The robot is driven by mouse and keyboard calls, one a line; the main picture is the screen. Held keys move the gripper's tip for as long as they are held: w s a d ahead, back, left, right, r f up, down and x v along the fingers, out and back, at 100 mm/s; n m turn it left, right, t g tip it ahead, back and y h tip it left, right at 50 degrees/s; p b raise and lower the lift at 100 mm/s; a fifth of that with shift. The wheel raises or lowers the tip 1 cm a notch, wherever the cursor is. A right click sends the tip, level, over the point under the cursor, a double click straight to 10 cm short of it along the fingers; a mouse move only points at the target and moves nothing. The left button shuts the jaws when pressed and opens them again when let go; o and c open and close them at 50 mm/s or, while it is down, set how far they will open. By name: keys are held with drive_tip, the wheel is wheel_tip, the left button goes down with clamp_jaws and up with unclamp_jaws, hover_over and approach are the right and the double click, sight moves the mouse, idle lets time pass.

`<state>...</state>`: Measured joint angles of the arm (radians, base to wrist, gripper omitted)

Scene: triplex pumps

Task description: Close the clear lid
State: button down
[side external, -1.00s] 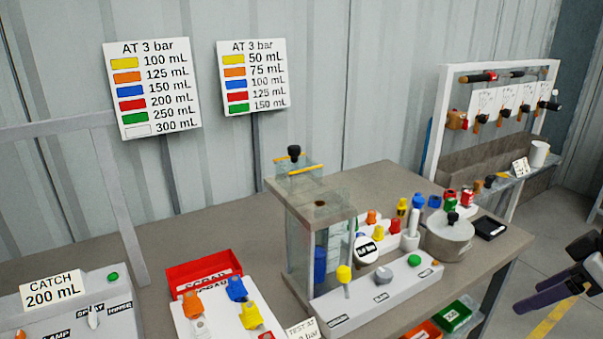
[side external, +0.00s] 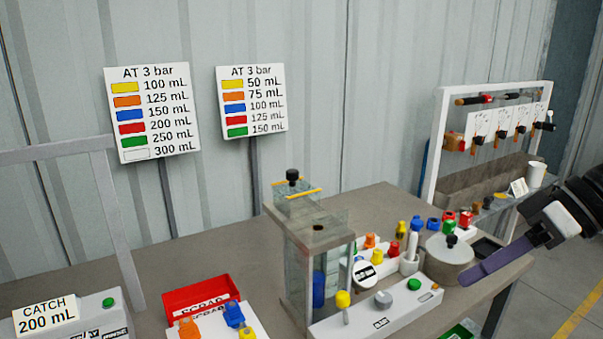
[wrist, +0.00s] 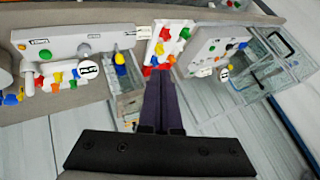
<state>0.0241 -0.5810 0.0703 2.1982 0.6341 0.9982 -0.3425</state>
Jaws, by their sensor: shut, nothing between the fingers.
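A tall clear box (side external: 303,265) with a grey rim stands mid-table in the side external view. A clear panel (side external: 295,207) with yellow edge strips and a black knob rises above its back; I cannot tell if this is the lid. In the wrist view a larger clear box (wrist: 283,70) with a black handle-like bar lies at the right; its lid's position is unclear. My gripper (side external: 468,278) is shut and empty, its purple fingers beside the grey round pot (side external: 447,265), right of the tall box. It also shows in the wrist view (wrist: 160,80).
A white control panel (side external: 375,312) stands before the tall box, with several coloured parts (side external: 415,225) behind it. A red tray (side external: 200,297) and a CATCH 200 mL station (side external: 70,318) are at the left. A white-framed rack (side external: 436,140) stands at the back right.

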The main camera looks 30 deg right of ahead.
sight(303, 182)
drive_tip(key=w+a+r+m+y, duration=0.1)
drive_tip(key=w+a+r+y, duration=0.1)
drive_tip(key=w+r, duration=0.35)
drive_tip(key=w+a+r+y, duration=0.2)
drive_tip(key=w+y, duration=0.1)
drive_tip(key=w, duration=0.5)
drive_tip(key=w+d+r+m+t+y, duration=0.1)
drive_tip(key=w+d+m+t, duration=0.1)
drive_tip(key=w, duration=0.5)
drive_tip(key=w+d+r+m+t+y, duration=0.1)
drive_tip(key=w+r+t+y, duration=0.1)
drive_tip(key=w, duration=0.5)
drive_tip(key=w+d+f+m+t+h, duration=0.25)
drive_tip(key=w+d+f+m, duration=0.35)
drive_tip(key=w+d+f, duration=0.5)
drive_tip(key=shift+t+y, duration=0.25)
drive_tip(key=shift+y, duration=0.2)
drive_tip(key=x, duration=0.8)
drive_tip(key=f+x, duration=0.1)
drive_tip(key=x, duration=0.3)
drive_tip(key=shift+a+f, duration=0.1)
drive_tip(key=shift+s+a+f, duration=0.1)
drive_tip(key=shift+s+a, duration=0.4)
drive_tip(key=shift+s, duration=0.35)
drive_tip(key=shift+s+a, duration=0.45)
drive_tip(key=shift+s, duration=0.4)
drive_tip(key=shift+s, duration=0.1)
